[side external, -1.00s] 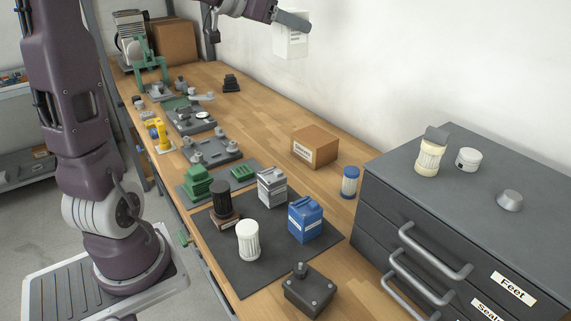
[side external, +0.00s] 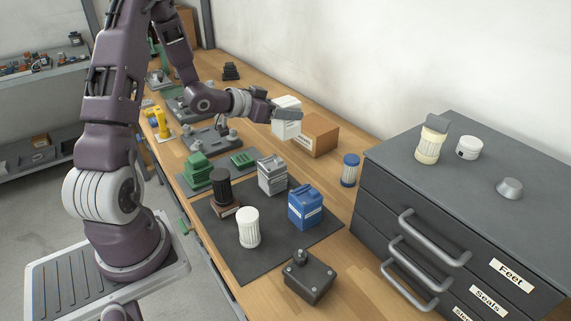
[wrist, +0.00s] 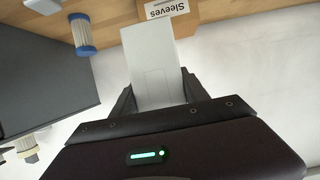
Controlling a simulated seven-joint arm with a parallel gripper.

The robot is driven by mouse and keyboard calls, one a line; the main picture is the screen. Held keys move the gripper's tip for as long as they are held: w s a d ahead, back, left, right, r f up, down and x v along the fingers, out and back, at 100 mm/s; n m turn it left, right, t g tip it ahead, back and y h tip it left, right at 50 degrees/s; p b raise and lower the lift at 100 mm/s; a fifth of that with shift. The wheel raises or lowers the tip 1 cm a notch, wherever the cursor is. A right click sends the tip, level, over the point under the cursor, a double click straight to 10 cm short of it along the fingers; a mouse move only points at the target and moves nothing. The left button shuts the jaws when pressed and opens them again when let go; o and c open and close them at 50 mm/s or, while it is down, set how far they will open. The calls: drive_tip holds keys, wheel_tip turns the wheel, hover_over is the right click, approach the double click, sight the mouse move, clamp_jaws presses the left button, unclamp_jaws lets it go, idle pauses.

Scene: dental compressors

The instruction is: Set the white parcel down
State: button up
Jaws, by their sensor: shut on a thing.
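The white parcel (side external: 286,118) is a plain box in my gripper (side external: 274,113), just left of and behind the brown cardboard box on the bench in the side external view. In the wrist view the white parcel (wrist: 153,65) sits between the two dark fingers of my gripper (wrist: 157,98), which is shut on it. The parcel's far end lies near or over the brown box labelled "Sleeves" (wrist: 185,14). I cannot tell whether the parcel's underside touches the bench.
The brown box (side external: 320,135) stands close beside the parcel. A blue-capped filter (side external: 350,170) and a grey drawer cabinet (side external: 480,190) stand to the right. A dark mat (side external: 265,262) with several parts lies in front. The wall is behind.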

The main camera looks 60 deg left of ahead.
wheel_tip(320, 180, down, 10)
drive_tip(key=shift+f, duration=0.45)
drive_tip(key=shift+f, duration=0.15)
drive_tip(key=o, duration=1.5)
drive_tip(key=shift+s+f, duration=0.1)
drive_tip(key=shift+f, duration=0.05)
